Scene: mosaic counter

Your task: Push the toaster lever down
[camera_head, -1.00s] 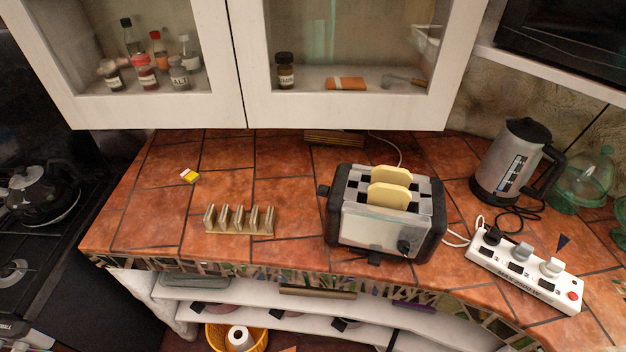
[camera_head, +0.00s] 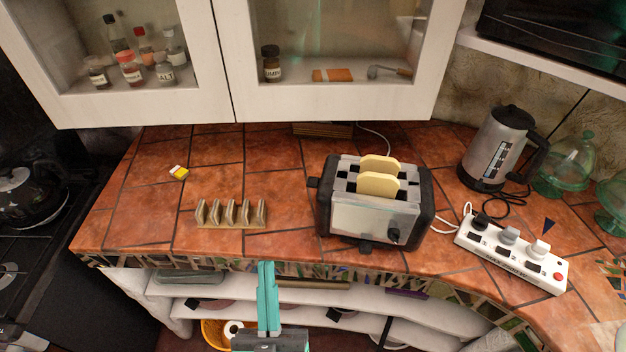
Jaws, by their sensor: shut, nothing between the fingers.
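The silver and black toaster (camera_head: 372,216) stands upright on the tiled counter, right of centre. Two pale bread slices (camera_head: 378,184) stick up out of its slots. A small black tab that looks like the lever (camera_head: 313,182) juts from its left end, high up. A black dial (camera_head: 394,236) is on its front, and another black tab (camera_head: 366,246) shows low at its front edge. My teal gripper (camera_head: 267,265) is shut and empty. It shows in front of the counter's front edge, left of and nearer than the toaster, apart from it.
A toast rack (camera_head: 230,213) stands left of the toaster. A white power strip (camera_head: 512,254) and a kettle (camera_head: 497,148) are to its right. White cabinets (camera_head: 335,105) hang above the back. The counter between rack and toaster is clear.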

